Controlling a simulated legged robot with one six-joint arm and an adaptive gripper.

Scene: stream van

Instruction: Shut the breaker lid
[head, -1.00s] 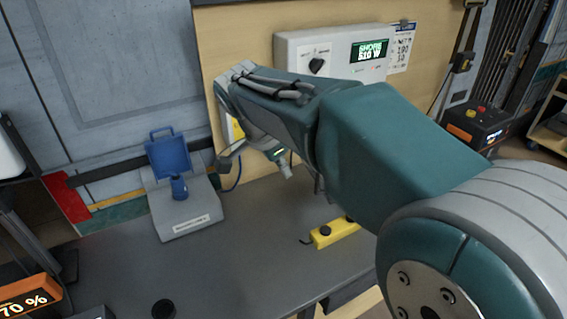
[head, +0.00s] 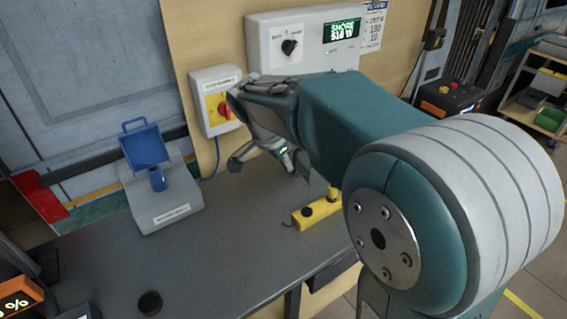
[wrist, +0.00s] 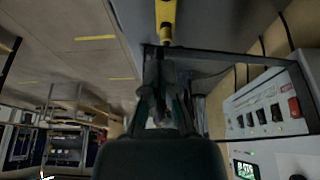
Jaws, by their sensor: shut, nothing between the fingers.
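The breaker box (wrist: 265,108), pale with a row of black switches and a red one, is at the right of the wrist view. A dark, smoky flap (wrist: 225,60), which looks like its lid, stands out from it, swung open. My gripper (wrist: 161,60) is shut and empty, its fingers close to the flap's outer end; I cannot tell whether they touch. In the head view my gripper (head: 301,168) points down over the bench beneath the wall panel, partly behind my arm. The breaker box and lid are hidden there by my arm.
A grey box with a raised blue cover (head: 145,146) stands on the bench (head: 215,245). A yellow block (head: 310,216) lies near my gripper. A red-and-yellow switch box (head: 213,95) and a panel with a knob and display (head: 270,50) are on the wall. The front bench is mostly clear.

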